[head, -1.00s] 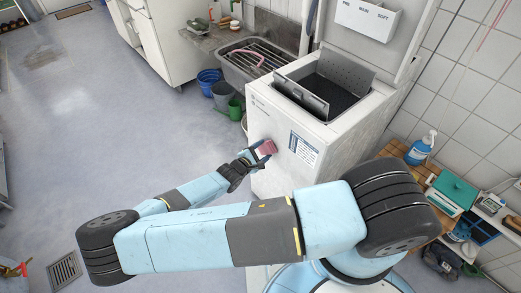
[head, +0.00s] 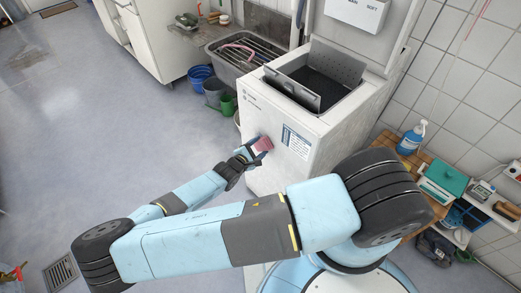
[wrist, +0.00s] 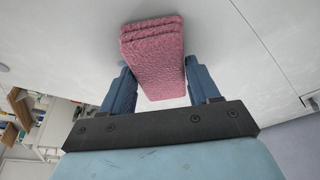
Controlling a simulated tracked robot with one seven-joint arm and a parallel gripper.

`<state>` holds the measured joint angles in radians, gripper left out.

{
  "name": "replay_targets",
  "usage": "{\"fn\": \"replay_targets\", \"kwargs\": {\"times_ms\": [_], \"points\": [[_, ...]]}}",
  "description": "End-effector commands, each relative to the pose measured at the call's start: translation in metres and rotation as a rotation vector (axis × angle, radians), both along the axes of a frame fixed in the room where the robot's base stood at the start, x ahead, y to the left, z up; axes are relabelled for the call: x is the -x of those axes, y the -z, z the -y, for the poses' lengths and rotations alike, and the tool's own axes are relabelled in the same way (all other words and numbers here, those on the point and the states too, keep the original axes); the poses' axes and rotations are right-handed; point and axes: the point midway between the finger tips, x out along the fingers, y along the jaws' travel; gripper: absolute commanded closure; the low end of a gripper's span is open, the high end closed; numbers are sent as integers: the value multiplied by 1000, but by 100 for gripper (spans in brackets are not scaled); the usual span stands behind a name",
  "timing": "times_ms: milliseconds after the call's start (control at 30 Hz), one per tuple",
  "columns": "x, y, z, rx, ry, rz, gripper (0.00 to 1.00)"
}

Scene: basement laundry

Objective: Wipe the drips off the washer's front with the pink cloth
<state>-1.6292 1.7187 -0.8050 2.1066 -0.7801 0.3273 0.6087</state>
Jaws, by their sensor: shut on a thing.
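The washer (head: 262,165) is a white top-loading machine with its lid open, in the middle of the head view. Its pale front fills much of the wrist view (wrist: 225,50). My gripper (head: 254,152) is at the washer's front, shut on the pink cloth (head: 263,144). In the wrist view the folded pink cloth (wrist: 155,55) sits between the two blue fingers of my gripper (wrist: 160,90), and its far end is against or very near the panel. I cannot make out drips on the front in either view.
A wooden shelf with a blue bottle (head: 412,138) and a teal box (head: 446,179) is at right.

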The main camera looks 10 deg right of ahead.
Motion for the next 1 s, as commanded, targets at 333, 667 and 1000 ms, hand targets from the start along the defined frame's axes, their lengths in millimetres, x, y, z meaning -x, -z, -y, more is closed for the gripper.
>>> {"fn": "replay_targets", "kwargs": {"times_ms": [333, 667, 1000], "points": [[-18, -1, -9, 1, 2, 1, 63], [-31, -1, -18, 1, 2, 2, 64], [-47, -1, -30, 1, 2, 2, 64]]}}
